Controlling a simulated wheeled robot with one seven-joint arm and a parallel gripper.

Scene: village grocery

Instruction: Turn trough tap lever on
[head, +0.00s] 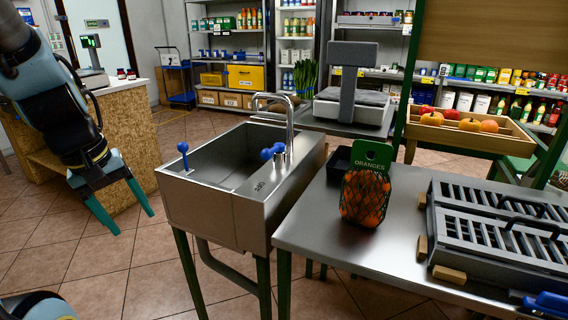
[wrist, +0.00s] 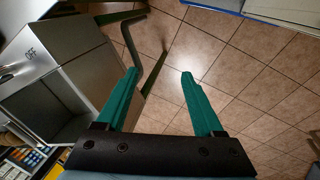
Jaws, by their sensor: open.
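The steel trough (head: 225,205) stands on green legs in the middle of the head view. A curved tap (head: 289,125) rises at its right side. A lever with blue knobs (head: 272,152) sits beside the tap's base. Another blue-knobbed lever (head: 183,148) stands upright on the trough's left rim. Lettering that looks like "OFF" is on the rim near the tap. My gripper (head: 133,222) is open and empty, pointing down left of the trough and apart from both levers.
A steel table (head: 330,220) right of the trough holds a net of oranges (head: 365,195) and a slotted grey rack (head: 500,235). A scale (head: 355,95) stands behind the trough. A wooden counter (head: 125,130) is at the left. Tiled floor is clear left of the trough.

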